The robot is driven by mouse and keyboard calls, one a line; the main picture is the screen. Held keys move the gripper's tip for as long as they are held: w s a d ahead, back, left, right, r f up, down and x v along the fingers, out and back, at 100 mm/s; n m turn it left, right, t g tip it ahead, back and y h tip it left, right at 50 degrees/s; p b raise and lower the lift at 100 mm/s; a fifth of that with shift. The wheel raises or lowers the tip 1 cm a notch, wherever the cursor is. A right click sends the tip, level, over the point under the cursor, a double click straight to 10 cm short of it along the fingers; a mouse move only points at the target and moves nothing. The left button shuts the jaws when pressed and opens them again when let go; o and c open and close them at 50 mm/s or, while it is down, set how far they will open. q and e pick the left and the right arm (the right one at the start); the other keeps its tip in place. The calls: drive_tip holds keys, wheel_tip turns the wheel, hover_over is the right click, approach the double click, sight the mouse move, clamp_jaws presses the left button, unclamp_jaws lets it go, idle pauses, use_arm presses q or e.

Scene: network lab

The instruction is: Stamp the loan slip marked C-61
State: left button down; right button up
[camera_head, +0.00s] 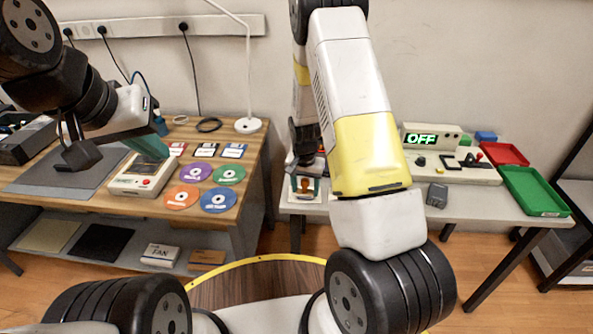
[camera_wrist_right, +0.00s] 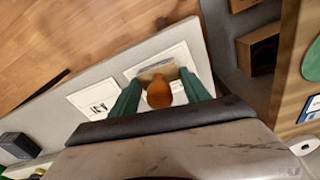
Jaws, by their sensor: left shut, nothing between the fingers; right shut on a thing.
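My right gripper (camera_wrist_right: 160,92) has green fingers shut on an orange-brown stamp handle (camera_wrist_right: 158,94). In the head view this stamp (camera_head: 306,184) is at the left end of the right-hand table, mostly behind my arm. A white slip (camera_wrist_right: 138,69) lies under the stamp; I cannot tell whether they touch, and its marking is hidden. A second white slip (camera_wrist_right: 88,96) lies beside it on the table with dark characters I cannot read surely. My left gripper (camera_head: 152,143) is shut and empty above the left table, close to a beige device.
The beige device (camera_head: 125,183), coloured discs (camera_head: 182,196) and floppy disks (camera_head: 234,151) lie on the left table. A unit with an OFF display (camera_head: 430,137), a dark grey block (camera_head: 437,195), a red tray (camera_head: 505,153) and a green tray (camera_head: 535,192) are on the right table.

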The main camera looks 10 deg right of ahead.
drive_tip(key=shift+f, duration=0.6)
idle(1.1)
drive_tip(key=shift+r, duration=3.55)
